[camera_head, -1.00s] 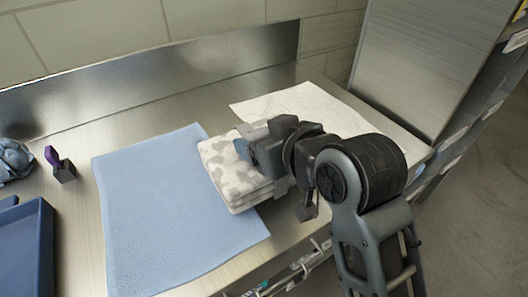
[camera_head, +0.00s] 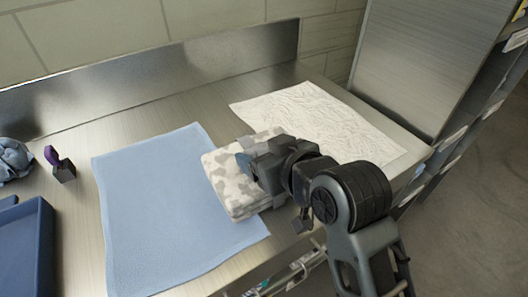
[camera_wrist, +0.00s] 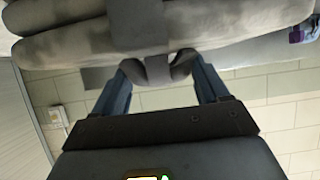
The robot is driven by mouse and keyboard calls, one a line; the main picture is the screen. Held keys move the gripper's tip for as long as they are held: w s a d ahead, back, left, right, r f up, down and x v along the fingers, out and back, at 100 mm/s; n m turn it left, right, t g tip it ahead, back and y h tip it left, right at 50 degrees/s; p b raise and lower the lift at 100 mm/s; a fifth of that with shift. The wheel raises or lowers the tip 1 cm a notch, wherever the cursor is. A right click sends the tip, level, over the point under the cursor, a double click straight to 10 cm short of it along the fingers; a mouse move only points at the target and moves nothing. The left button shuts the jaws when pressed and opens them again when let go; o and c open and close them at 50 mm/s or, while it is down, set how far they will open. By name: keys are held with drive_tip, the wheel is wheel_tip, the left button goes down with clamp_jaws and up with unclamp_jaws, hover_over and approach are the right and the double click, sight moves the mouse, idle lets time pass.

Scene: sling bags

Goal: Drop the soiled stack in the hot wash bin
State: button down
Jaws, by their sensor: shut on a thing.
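The stack (camera_head: 229,180) is folded cloth with a grey and white blotchy pattern, over the right edge of the blue mat (camera_head: 160,220). I cannot tell from this angle if it touches the mat. My gripper (camera_head: 246,163) is shut on the right side of the stack. In the wrist view the thick layers of the stack (camera_wrist: 225,22) fill the top, with a grey band around their middle. The blue fingers of my gripper (camera_wrist: 160,72) reach up to that band. No hot wash bin can be made out in these views.
A crinkled white sheet (camera_head: 320,115) lies at the right of the metal counter (camera_head: 75,235). A blue tray (camera_head: 30,250), a bundled blue cloth (camera_head: 14,160) and a small dark block with a purple piece (camera_head: 62,170) are at left. A metal cabinet (camera_head: 430,60) stands at right.

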drive_tip(key=shift+s+f, duration=0.15)
drive_tip(key=shift+f, duration=0.8)
drive_tip(key=shift+c, duration=1.9)
unclamp_jaws()
drive_tip(key=shift+f, duration=0.1)
drive_tip(key=o, duration=0.3)
drive_tip(key=shift+s+g, duration=0.1)
drive_tip(key=shift+g, duration=0.2)
drive_tip(key=shift+o, duration=0.4)
drive_tip(key=shift+a+r, duration=0.1)
drive_tip(key=shift+r, duration=0.15)
drive_tip(key=r+v, duration=0.1)
drive_tip(key=v, duration=1.1)
drive_tip(key=shift+r, duration=0.15)
